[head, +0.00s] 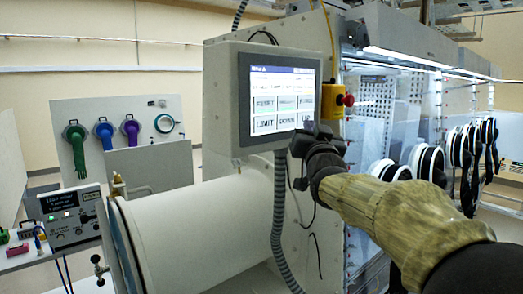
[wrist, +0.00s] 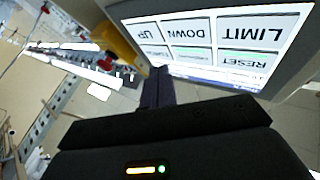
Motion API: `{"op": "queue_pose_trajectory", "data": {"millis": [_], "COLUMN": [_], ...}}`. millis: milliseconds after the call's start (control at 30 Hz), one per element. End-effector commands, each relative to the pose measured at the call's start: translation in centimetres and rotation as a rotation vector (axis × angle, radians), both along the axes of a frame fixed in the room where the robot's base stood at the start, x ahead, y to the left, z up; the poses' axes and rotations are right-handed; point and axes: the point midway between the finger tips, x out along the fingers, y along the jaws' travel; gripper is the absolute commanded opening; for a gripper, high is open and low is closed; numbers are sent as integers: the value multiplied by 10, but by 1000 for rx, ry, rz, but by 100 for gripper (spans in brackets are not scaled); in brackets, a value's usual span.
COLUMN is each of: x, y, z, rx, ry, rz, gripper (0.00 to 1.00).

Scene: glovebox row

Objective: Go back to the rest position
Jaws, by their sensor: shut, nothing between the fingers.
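My gripper (head: 309,129) is shut and empty at the lower right corner of the touch panel (head: 279,98), in the head view. In the wrist view its dark fingers (wrist: 156,88) lie together, with the panel screen (wrist: 215,42) upside down close beyond them. The screen shows buttons such as RESET, LIMIT and DOWN. I cannot tell whether the fingertips touch the screen. My arm comes in from the lower right and hides part of the glovebox front.
A yellow box with a red emergency button (head: 336,101) is just right of the panel. A white cylindrical chamber (head: 203,232) stands below, with a grey hose (head: 278,220) in front. Glove ports (head: 427,162) line the right.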

Motion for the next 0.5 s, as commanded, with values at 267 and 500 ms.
{"op": "queue_pose_trajectory", "data": {"millis": [267, 500], "x": [-13, -74], "y": [9, 10], "z": [-165, -300], "rx": [-68, -123], "ry": [487, 914], "rz": [17, 41], "gripper": [0, 0]}}
